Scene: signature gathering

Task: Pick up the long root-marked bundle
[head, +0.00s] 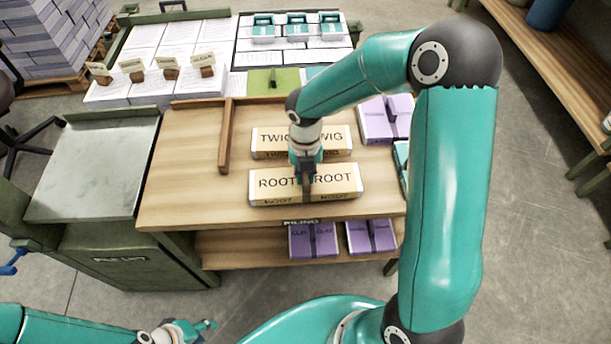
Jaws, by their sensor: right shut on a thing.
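The long bundle marked ROOT (342,183) lies across the front part of the wooden table, its label facing up and toward me. My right gripper (306,180) points down over its middle and is shut on it. The fingers cover the band between the two ROOT words. I cannot tell whether the bundle is lifted off the table. A similar bundle marked TWIG (274,139) lies just behind it, partly hidden by my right arm. My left gripper (205,332) is low at the bottom left, away from the table; its fingers are too small to judge.
The wooden table (180,190) has bare room on its left, beside a wooden strip (225,140). Purple bundles (375,120) lie at its right, and more purple bundles (312,240) sit on the lower shelf. Paper stacks (150,85) and a green pad (262,82) are behind.

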